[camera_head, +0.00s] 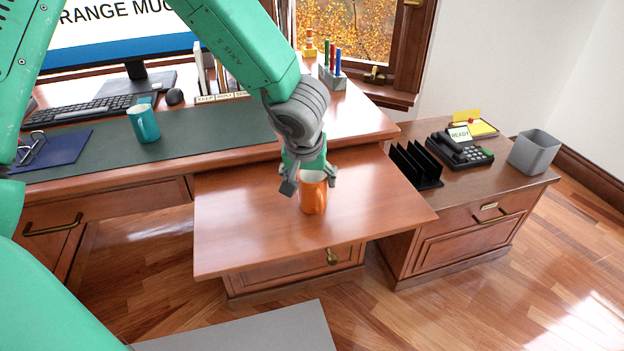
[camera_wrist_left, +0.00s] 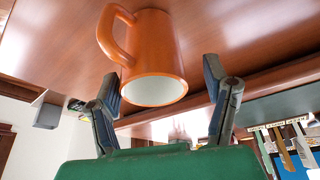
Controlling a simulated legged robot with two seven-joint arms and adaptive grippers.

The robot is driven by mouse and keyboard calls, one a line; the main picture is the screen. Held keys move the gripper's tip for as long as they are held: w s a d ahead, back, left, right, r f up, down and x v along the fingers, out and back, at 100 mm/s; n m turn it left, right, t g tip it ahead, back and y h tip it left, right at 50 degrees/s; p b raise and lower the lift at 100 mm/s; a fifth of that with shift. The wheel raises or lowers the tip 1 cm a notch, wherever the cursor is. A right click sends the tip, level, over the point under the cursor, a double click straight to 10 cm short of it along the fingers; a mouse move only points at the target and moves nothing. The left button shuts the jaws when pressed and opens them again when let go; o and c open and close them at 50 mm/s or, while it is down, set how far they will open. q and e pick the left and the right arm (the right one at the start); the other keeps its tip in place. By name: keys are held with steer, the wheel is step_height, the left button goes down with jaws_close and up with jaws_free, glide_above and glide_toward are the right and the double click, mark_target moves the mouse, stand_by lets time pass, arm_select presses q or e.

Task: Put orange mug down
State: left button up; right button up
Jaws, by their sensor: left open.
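The orange mug (camera_head: 313,196) stands on the pull-out wooden shelf (camera_head: 240,225) of the desk. It also shows in the left wrist view (camera_wrist_left: 152,50), with its handle on the left and its pale inside visible. My left gripper (camera_head: 308,184) is over the mug from above, its fingers apart on either side. In the left wrist view the open fingers (camera_wrist_left: 166,85) are near the mug's rim, with gaps beside it. My right gripper is not in view.
A teal mug (camera_head: 144,123) stands on the green desk mat (camera_head: 200,126), near a keyboard (camera_head: 90,110) and mouse. To the right, a lower cabinet carries a black file rack (camera_head: 415,165), a telephone (camera_head: 460,148) and a grey bin (camera_head: 535,152). The shelf around the orange mug is clear.

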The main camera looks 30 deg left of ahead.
arm_select(q)
steer(key=p+v, duration=0.4)
steer(key=v, duration=0.6)
steer(key=shift+r, duration=0.25)
steer(key=shift+d, duration=0.2)
steer(key=shift+d, duration=0.3)
steer(key=shift+s, duration=0.1)
